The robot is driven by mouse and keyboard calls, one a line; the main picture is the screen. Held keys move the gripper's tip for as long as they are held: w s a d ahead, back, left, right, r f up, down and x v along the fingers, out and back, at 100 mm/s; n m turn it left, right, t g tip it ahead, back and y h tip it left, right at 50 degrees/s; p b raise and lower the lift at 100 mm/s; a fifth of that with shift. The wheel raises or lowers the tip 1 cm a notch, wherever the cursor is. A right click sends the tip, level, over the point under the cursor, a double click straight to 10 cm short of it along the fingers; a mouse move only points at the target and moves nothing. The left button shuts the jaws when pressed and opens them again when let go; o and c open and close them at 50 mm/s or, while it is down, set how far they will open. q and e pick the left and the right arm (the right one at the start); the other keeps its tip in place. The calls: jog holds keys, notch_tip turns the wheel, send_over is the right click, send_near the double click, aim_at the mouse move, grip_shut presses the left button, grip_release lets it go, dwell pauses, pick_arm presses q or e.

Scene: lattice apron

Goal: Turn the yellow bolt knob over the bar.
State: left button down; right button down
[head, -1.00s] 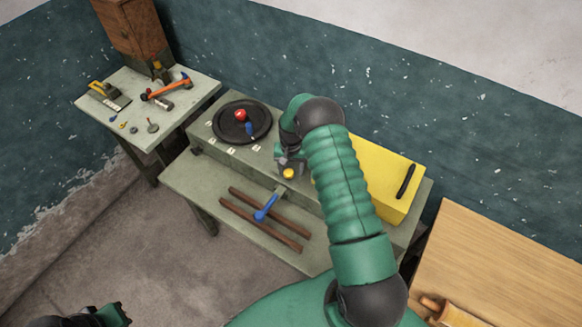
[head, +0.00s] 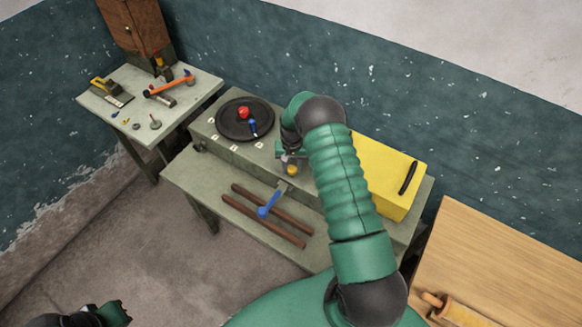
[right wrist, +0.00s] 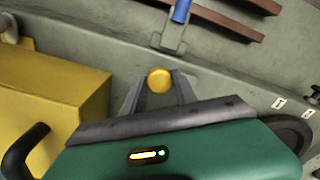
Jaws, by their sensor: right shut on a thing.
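The yellow bolt knob (head: 292,170) shows just below my right gripper (head: 289,161) in the head view. In the right wrist view the round yellow knob (right wrist: 159,79) sits between the two grey fingertips of the right gripper (right wrist: 159,84), which is shut on it. A grey bracket with a blue handle (head: 269,205) lies in front of the knob; it also shows in the right wrist view (right wrist: 181,11). I cannot make out the bar itself, which may be hidden by the gripper. My left gripper (head: 112,314) is at the bottom left, far from the bench; its jaws are unclear.
A yellow box (head: 385,185) with a black handle stands to the right of my right gripper. A black round plate (head: 232,130) with a red knob (head: 243,112) is to the left. Two brown rails (head: 240,222) lie on the lower shelf. A side table (head: 108,108) holds tools.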

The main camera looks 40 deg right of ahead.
jog(key=shift+w+d+n+b, duration=0.2)
jog(key=shift+n+b, duration=0.5)
jog(key=shift+n, duration=0.5)
jog(key=n+b, duration=0.2)
jog(key=shift+a+n, duration=0.1)
jog(key=shift+n, duration=0.3)
jog(key=n+b, duration=0.1)
jog(key=n, duration=0.1)
jog(key=shift+w+n, duration=0.1)
jog(key=shift+n, duration=0.2)
jog(key=n+b, duration=0.1)
jog(key=n, duration=0.3)
jog(key=shift+r+n+b, duration=0.1)
jog(key=shift+n+b, duration=0.2)
jog(key=shift+a+n, duration=0.1)
jog(key=shift+n, duration=2)
